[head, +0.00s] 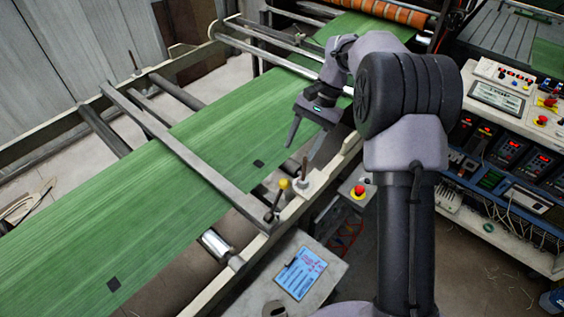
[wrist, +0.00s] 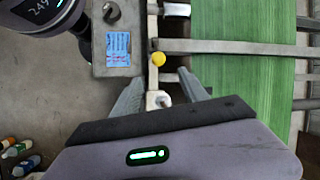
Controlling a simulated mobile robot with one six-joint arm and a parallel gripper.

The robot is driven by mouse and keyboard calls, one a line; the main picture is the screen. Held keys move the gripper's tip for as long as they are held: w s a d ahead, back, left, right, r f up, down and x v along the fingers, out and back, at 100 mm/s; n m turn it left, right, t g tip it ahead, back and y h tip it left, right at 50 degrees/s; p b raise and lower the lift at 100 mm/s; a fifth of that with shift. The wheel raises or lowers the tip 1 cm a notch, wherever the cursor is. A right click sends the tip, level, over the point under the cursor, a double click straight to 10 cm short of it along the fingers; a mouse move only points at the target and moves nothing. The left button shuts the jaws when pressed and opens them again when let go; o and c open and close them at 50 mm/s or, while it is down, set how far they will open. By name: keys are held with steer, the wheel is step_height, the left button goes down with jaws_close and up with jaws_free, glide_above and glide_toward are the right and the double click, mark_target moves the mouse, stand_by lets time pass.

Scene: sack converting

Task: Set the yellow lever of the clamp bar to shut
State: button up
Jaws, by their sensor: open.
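The clamp bar (head: 178,146) lies across the green web (head: 215,122). Its lever with a yellow knob (head: 283,184) stands at the bar's near end, by the machine's side rail. In the wrist view the yellow knob (wrist: 158,58) shows at the end of the clamp bar (wrist: 230,47). My gripper (head: 302,148) is open and empty, above the web's near edge and beyond the knob in the head view. In the wrist view the fingers of my gripper (wrist: 160,88) lie either side of a pale bracket, with the knob just ahead. No contact with the lever shows.
A grey post (head: 304,172) rises from the side rail beside the knob. A red emergency button (head: 358,191) and a blue-labelled plate (head: 300,273) are on the near side. A control console (head: 510,150) stands at the right.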

steer(key=b, duration=0.1)
glide_toward(280, 192)
steer(key=x, duration=0.3)
steer(key=b+x, duration=0.1)
steer(key=x, duration=0.3)
steer(key=b+x, duration=0.1)
steer(key=x, duration=0.2)
steer(key=shift+w+f, duration=0.25)
steer(key=shift+f, duration=0.15)
jaws_close()
stand_by(0.5)
